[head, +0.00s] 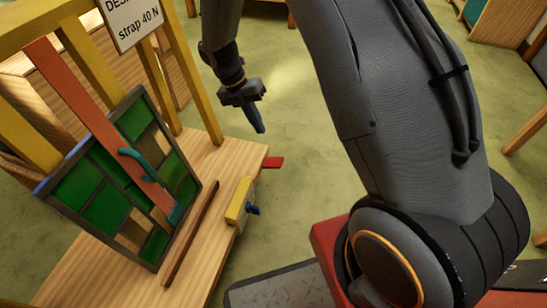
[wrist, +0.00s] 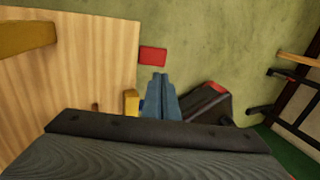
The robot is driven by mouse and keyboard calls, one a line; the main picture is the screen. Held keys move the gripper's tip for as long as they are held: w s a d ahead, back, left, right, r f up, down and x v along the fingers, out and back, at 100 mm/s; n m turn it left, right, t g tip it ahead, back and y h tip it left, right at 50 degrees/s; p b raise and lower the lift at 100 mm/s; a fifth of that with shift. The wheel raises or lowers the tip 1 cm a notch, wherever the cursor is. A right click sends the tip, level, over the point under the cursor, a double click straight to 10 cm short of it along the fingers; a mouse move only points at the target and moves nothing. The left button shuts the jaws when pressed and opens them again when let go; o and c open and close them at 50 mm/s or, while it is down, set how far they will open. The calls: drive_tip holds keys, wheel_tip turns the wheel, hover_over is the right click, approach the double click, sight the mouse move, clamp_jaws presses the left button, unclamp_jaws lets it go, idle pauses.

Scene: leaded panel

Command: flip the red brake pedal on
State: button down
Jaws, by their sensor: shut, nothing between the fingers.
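The red brake pedal (head: 273,162) is a small flat red plate that sticks out past the edge of the wooden bench in the head view. It also shows in the wrist view (wrist: 153,56), just beyond my fingertips in the picture. My gripper (head: 261,130) is shut and empty. It hangs with its blue fingers pointing down, above and a little left of the pedal in the head view. In the wrist view the fingers (wrist: 160,77) appear close below the pedal, apart from it. Whether the pedal is on or off, I cannot tell.
A green leaded panel (head: 125,180) leans on a yellow frame with a red strap across it. A yellow block with a blue knob (head: 240,202) sits at the bench edge (head: 210,270). A brown strip (head: 191,233) lies on the bench. Green floor beyond the pedal is clear.

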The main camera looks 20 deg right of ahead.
sight(277, 162)
drive_tip(key=b+x, duration=0.6)
drive_tip(key=x, duration=0.8)
drive_tip(key=shift+b, duration=0.35)
